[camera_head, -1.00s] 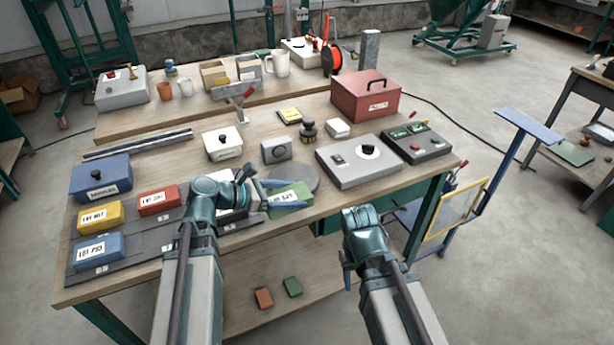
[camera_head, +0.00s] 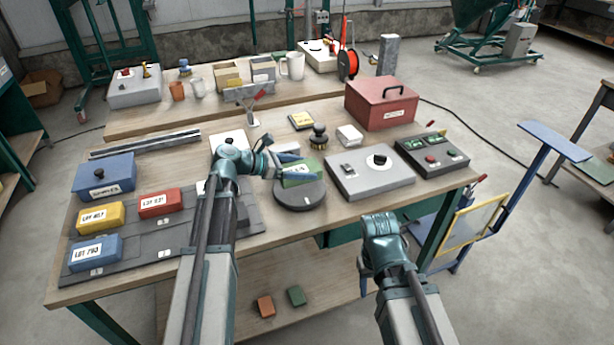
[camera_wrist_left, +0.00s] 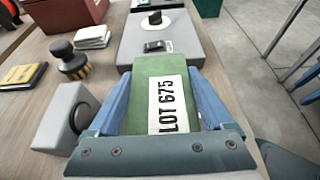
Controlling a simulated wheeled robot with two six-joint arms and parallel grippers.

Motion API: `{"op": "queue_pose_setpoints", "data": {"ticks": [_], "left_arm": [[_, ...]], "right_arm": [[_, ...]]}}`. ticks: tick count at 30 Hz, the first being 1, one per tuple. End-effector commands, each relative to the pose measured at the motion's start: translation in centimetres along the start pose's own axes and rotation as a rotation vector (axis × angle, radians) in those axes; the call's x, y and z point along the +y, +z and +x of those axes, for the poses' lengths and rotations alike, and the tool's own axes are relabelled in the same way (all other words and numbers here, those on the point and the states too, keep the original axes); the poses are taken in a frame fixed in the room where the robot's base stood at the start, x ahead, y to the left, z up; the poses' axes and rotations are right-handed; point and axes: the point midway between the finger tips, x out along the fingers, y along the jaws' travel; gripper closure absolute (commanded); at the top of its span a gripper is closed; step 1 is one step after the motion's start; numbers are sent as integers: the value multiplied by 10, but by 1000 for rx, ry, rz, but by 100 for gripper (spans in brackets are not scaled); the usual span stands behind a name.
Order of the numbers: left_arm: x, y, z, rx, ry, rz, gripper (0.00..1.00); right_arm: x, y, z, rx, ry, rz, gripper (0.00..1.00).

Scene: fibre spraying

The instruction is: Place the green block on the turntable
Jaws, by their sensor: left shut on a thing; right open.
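My right gripper (camera_head: 378,268) is open and empty, off the table's front edge.
A grey control box (camera_head: 345,180) with a black knob stands right of the turntable. Yellow (camera_head: 100,218), red (camera_head: 159,203) and blue (camera_head: 94,252) labelled blocks lie on a dark mat at left. A dark-knobbed brush (camera_head: 318,137) stands behind the turntable.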

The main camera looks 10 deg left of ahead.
Motion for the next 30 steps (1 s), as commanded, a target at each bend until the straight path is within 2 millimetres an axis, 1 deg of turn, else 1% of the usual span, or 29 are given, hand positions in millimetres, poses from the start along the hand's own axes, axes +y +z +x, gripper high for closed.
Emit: {"op": "queue_pose_setpoints", "data": {"ticks": [5, 12, 14, 23, 27, 28, 30], "left_arm": [[-1, -4, 1, -2, 0, -1, 100], [0, -30, 7, -2, 2, -1, 100], [0, -35, 8, -2, 3, -2, 100], [1, -34, 7, -2, 3, -2, 100], [1, -38, 8, -2, 3, -2, 100], [1, -38, 8, 0, 3, -1, 12], [1, -37, 8, 0, 3, -1, 0]], "right_arm": [[0, 0, 5, 0, 0, 0, 50], [-3, -2, 31, 0, 0, 0, 50], [-4, -2, 36, 0, 0, 0, 50], [-3, -2, 34, 0, 0, 0, 50], [-4, -2, 39, 0, 0, 0, 50], [-4, -2, 38, 0, 0, 0, 50], [-4, -2, 37, 0, 0, 0, 50]]}}
